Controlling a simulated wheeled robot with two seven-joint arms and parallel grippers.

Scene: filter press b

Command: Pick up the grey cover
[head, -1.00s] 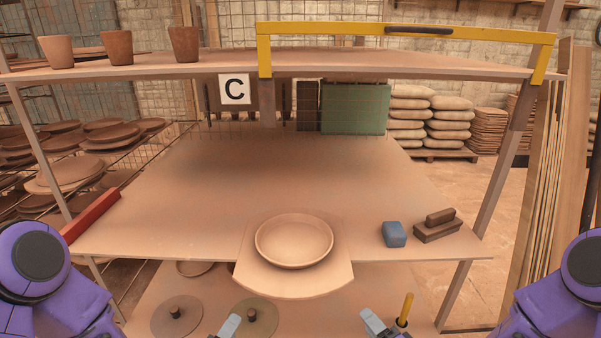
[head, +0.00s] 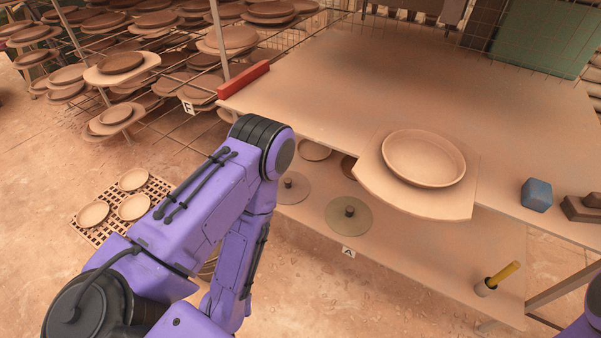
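Two round flat covers with dark knobs lie on the lower shelf (head: 420,245). The left one, a grey cover (head: 296,197), is close beside my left arm's elbow, which may hide part of its left side. The right one, an olive-toned cover (head: 349,222), lies near the shelf's front edge, above a label "A" (head: 348,252). My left arm crosses the middle of the head view and bends down. Its gripper is out of sight. Only a bit of my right arm shows at the bottom right corner, and its gripper is not visible.
A round clay dish (head: 424,158) sits on a board jutting from the upper table (head: 400,80), overhanging the lower shelf. A blue block (head: 537,194) lies to its right. A floor grate (head: 104,223) holds plates.

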